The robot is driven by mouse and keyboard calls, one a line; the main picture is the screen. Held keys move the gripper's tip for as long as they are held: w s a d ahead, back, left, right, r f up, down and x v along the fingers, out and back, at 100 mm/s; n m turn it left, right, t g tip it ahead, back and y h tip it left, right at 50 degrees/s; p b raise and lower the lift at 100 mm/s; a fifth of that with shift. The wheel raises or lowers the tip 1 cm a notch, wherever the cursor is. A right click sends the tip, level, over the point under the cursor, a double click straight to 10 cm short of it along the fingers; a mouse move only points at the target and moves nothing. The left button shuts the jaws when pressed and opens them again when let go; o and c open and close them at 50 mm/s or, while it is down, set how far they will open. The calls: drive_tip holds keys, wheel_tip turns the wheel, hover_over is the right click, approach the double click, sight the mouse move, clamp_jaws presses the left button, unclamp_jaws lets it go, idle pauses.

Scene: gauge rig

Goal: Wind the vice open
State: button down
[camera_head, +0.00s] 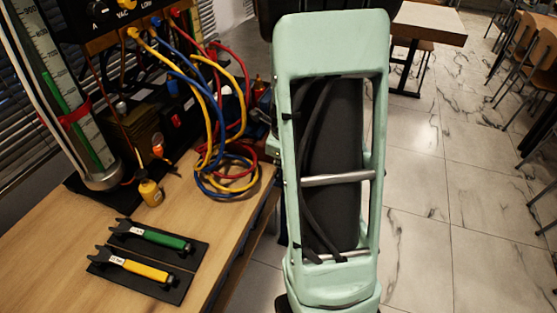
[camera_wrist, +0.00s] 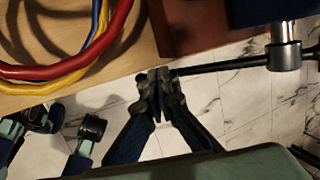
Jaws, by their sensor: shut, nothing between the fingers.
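In the wrist view a black handle bar (camera_wrist: 225,66) runs through a silver screw hub (camera_wrist: 284,58) at the upper right. A dark blue body (camera_wrist: 262,10), which looks like part of the vice, shows above it at the top edge. In the head view a small blue part (camera_head: 262,97) shows at the table edge beside my arm; the arm hides most of that area. My gripper (camera_wrist: 160,77) is shut and empty, its fingertips by the left end of the bar. I cannot tell whether they touch it. The vice jaws are not clearly visible.
Two wrenches, green-handled (camera_head: 160,238) and yellow-handled (camera_head: 145,270), lie on black mats. Tiled floor lies right.

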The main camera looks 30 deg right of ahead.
drive_tip(key=shift+w+d+f, duration=0.2)
drive_tip(key=shift+d+f, duration=0.05)
drive_tip(key=shift+f, duration=0.25)
drive_tip(key=shift+r, duration=0.15)
idle(0.3)
